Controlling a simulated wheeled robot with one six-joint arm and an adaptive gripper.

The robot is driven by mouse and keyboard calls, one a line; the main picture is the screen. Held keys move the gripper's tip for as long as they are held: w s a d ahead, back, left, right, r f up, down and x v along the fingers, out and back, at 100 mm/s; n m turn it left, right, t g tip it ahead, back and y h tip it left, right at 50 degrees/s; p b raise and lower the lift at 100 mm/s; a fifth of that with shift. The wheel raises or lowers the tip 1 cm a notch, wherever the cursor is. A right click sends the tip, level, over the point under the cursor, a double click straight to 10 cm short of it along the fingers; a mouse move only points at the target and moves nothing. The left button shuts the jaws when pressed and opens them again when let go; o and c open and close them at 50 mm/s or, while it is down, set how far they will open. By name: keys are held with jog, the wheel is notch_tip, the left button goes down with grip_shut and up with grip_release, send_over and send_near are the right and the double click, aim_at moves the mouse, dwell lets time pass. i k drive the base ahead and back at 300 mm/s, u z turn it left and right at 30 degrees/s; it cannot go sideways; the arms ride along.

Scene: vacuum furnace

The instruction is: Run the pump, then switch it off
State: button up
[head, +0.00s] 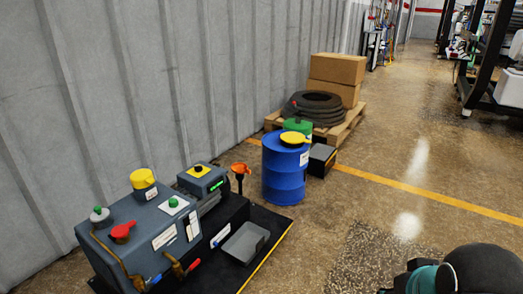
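The pump unit is a dark grey machine (112,252) at the lower left, against the wall. On its top are a yellow cap (143,178), a red knob (122,231), a green button on a white plate (173,202) and a pale knob with a green top (99,215). A smaller grey box (203,179) behind it has a yellow-topped control and a small lit green display. Brass fittings with a red handle (193,266) and a blue handle (154,281) sit at the front. Whether the pump runs cannot be told. My gripper is not visible; part of my arm shows at lower right.
A grey tray (245,243) lies on the black mat (270,222). Beside it stand an orange funnel (240,169) and a blue drum (284,172). A pallet (349,126) with boxes and black coils stands behind. The floor right of the mat is clear.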

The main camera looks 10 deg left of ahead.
aim_at(198, 169)
jog(key=z, duration=0.5)
jog(key=i, duration=1.3)
jog(key=u, duration=0.35)
jog(key=i, duration=1.05)
jog(key=u, duration=1.35)
jog(key=i, duration=0.5)
jog(key=u, duration=0.6)
